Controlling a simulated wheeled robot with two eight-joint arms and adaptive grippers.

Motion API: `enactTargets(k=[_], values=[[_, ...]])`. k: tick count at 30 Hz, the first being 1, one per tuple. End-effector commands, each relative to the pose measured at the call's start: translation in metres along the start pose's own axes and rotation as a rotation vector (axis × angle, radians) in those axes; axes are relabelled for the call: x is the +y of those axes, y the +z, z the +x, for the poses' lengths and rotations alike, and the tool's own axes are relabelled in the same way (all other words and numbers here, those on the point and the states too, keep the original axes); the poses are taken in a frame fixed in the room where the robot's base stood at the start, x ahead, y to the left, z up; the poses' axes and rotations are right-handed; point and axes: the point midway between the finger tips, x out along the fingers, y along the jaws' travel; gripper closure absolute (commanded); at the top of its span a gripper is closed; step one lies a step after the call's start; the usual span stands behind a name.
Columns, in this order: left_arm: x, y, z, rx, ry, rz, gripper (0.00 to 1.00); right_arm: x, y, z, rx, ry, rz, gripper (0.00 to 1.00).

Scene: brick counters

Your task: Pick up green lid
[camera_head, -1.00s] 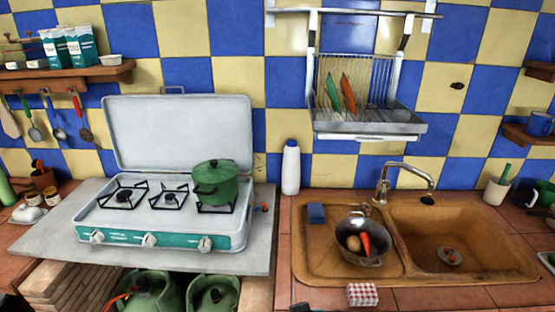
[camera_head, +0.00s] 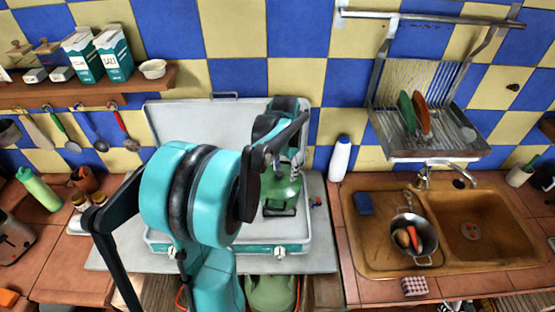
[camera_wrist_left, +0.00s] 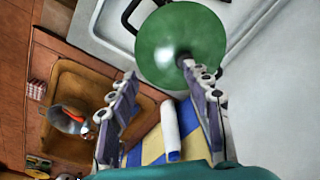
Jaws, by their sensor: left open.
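The green lid (camera_wrist_left: 172,38) is round and shiny with a dark knob, and it fills the top middle of the left wrist view. In the head view the green pot (camera_head: 281,194) stands on the right side of the stove, partly hidden by my left arm and gripper. My left gripper (camera_head: 289,160) is above the pot. In the left wrist view its fingers (camera_wrist_left: 159,70) are spread and empty, with one fingertip close to the lid's knob; I cannot tell if they touch. My right gripper is not clearly seen.
The white stove lid (camera_head: 180,120) stands upright behind the pot. A white bottle (camera_head: 340,160) stands right of the stove. The sink (camera_head: 375,250) holds a pan with vegetables. A wooden shelf (camera_head: 100,92) with hanging utensils is at left. A dish rack (camera_head: 430,145) hangs above the sink.

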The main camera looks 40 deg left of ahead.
Motion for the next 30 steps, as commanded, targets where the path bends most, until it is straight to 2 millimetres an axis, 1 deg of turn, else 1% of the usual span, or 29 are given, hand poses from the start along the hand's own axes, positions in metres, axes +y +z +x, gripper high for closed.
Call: enactTargets(k=[1,3,6,9,17,24,27,30], values=[[-0.016,-0.005,-0.016,-0.023,0.010,-0.001,0.51,0.000,-0.015,-0.021,0.000,0.000,0.000,0.60],[-0.030,-0.006,-0.017,-0.049,0.024,0.003,0.51,0.000,-0.022,-0.032,0.000,0.000,0.000,0.60],[-0.043,-0.007,-0.017,-0.073,0.038,0.009,0.51,0.000,-0.029,-0.041,0.000,0.000,-0.001,0.60],[-0.049,-0.007,-0.012,-0.085,0.045,0.013,0.51,0.000,-0.031,-0.043,0.000,0.000,-0.001,0.60],[-0.049,-0.006,0.018,-0.087,0.047,0.014,0.51,0.000,-0.030,-0.042,0.000,0.000,0.000,0.60],[-0.046,-0.009,0.054,-0.087,0.047,0.014,0.51,0.000,-0.032,-0.045,0.000,0.000,0.000,0.60],[-0.046,-0.008,0.063,-0.086,0.046,0.014,0.51,0.000,-0.032,-0.045,0.000,0.000,0.000,0.60],[-0.046,-0.008,0.066,-0.086,0.046,0.013,0.51,0.000,-0.032,-0.045,0.000,0.000,0.000,0.60]])
